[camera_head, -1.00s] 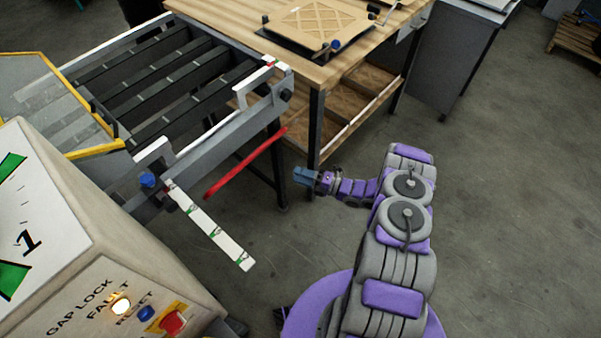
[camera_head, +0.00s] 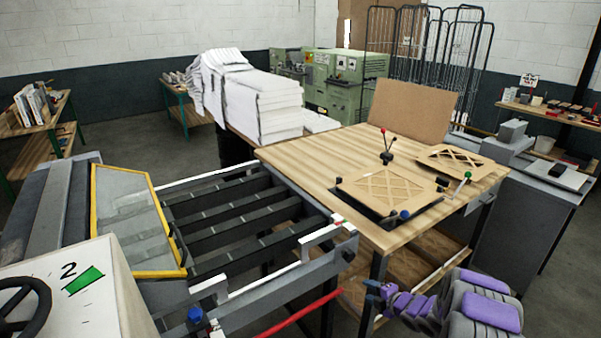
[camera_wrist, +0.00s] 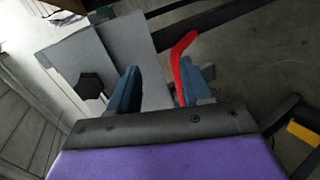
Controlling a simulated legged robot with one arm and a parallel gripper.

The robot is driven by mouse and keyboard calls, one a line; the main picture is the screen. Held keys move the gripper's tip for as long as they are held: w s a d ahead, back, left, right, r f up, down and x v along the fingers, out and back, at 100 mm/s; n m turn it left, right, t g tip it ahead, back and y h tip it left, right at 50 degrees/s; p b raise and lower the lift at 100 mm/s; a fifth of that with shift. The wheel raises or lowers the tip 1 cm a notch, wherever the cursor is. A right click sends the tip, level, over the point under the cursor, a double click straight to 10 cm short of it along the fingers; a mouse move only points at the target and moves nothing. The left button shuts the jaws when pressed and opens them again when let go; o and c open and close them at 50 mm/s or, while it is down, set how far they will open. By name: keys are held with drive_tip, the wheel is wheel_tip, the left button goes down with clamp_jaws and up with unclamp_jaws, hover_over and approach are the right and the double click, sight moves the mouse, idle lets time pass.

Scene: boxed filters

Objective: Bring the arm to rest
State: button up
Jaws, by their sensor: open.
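My purple and grey arm shows at the lower right of the head view. My gripper (camera_head: 373,293) has blue fingers and points left, in front of the wooden workbench. In the wrist view my gripper (camera_wrist: 160,84) has its two blue fingers well apart, with nothing held between them. A red bar (camera_wrist: 182,62) shows beside the right finger there; I cannot tell its distance. A red bar (camera_head: 300,314) also shows at the bottom of the head view, left of my gripper.
A roller conveyor (camera_head: 262,293) with a yellow-framed guard (camera_head: 182,273) stands left. The wooden workbench (camera_head: 310,168) carries flat cardboard filter frames (camera_head: 388,187). A grey cabinet (camera_head: 540,235) stands right of it. Open floor (camera_head: 568,285) shows at the right.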

drive_tip(key=d+r+m+h, duration=0.3)
drive_tip(key=r+m+h, duration=0.1)
drive_tip(key=r, duration=0.3)
drive_tip(key=s+d+r+m+g+h, duration=0.1)
drive_tip(key=s+r+m+g+h, duration=0.35)
drive_tip(key=s+r+m, duration=0.65)
drive_tip(key=s+a+r+m+g, duration=0.2)
drive_tip(key=s+a+r, duration=0.1)
drive_tip(key=s, duration=1.1)
drive_tip(key=s+a+r+m+g+y, duration=0.1)
drive_tip(key=s+a+r+m+g, duration=0.2)
drive_tip(key=s, duration=1)
drive_tip(key=s+a+r+m+g+y, duration=0.1)
drive_tip(key=s+a+r+m+g, duration=0.2)
drive_tip(key=s+a, duration=0.4)
drive_tip(key=s+r, duration=0.1)
drive_tip(key=s, duration=0.6)
drive_tip(key=shift+s+a, duration=0.35)
drive_tip(key=shift+a, duration=0.05)
drive_tip(key=shift+c, duration=0.6)
